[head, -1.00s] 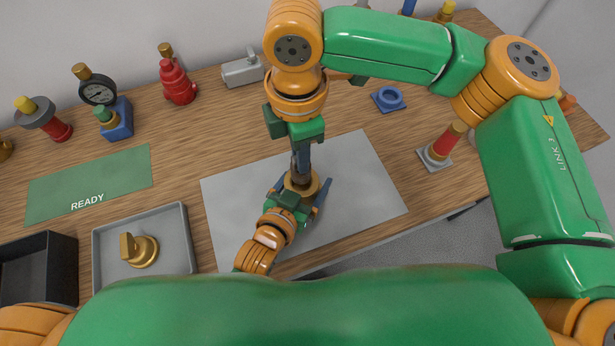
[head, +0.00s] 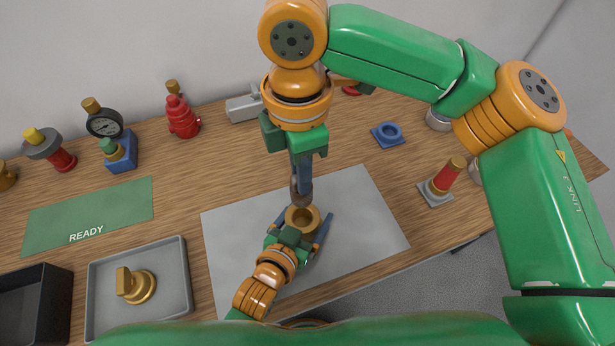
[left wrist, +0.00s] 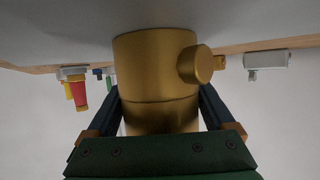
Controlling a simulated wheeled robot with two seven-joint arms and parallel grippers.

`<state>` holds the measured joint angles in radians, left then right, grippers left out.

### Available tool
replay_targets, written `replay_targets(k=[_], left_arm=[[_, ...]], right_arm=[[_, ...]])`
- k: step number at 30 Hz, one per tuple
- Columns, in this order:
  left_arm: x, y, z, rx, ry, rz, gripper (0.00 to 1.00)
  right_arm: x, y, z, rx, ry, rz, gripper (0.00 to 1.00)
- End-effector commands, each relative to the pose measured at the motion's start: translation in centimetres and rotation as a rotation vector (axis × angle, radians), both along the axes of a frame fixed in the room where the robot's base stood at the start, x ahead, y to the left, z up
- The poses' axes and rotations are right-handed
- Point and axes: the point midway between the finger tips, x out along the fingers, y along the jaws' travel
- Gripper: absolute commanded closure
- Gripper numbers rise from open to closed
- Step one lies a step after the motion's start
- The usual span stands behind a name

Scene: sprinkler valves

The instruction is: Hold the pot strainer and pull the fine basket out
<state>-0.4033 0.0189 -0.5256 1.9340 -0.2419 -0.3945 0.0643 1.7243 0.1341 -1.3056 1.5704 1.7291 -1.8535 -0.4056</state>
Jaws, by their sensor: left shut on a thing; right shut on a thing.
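The pot strainer (head: 303,222) is a brass cylinder on the grey mat, its open top facing up in the head view. My left gripper (head: 298,236) is shut on it, a blue finger on either side. In the left wrist view the brass body (left wrist: 155,70) stands between the fingers, with a round side boss. My right gripper (head: 302,182) points down just above the strainer, shut on a small grey piece, seemingly the fine basket (head: 300,192). The basket is mostly hidden by the fingers. Its lower end overlaps the far rim in view, and I cannot tell whether it is fully clear.
A grey tray (head: 177,247) with a brass fitting (head: 135,285) and a black bin (head: 62,310) are at left. The grey mat (head: 355,215) is clear to the right. Several fittings line the back.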

Motion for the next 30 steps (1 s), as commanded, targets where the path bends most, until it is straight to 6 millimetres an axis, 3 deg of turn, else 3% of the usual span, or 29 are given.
replay_targets(k=[5,6,7,20,30], left_arm=[[0.0,0.0,-0.1,0.001,0.002,0.000,0.80],[0.0,0.0,-0.1,0.001,0.002,0.000,0.08],[0.0,0.0,-0.1,0.001,0.002,0.000,0.00],[-0.6,0.3,0.1,0.001,0.003,0.000,0.00],[-8.0,4.0,3.5,0.002,0.006,-0.002,0.00]], right_arm=[[0.0,0.0,0.0,0.000,0.000,0.000,1.00],[0.0,0.0,0.0,0.000,0.000,0.000,1.00],[0.0,0.0,0.0,0.000,0.000,0.000,1.00],[0.0,0.0,0.0,0.000,0.000,0.000,1.00],[0.0,0.0,0.0,0.000,0.000,0.000,1.00]])
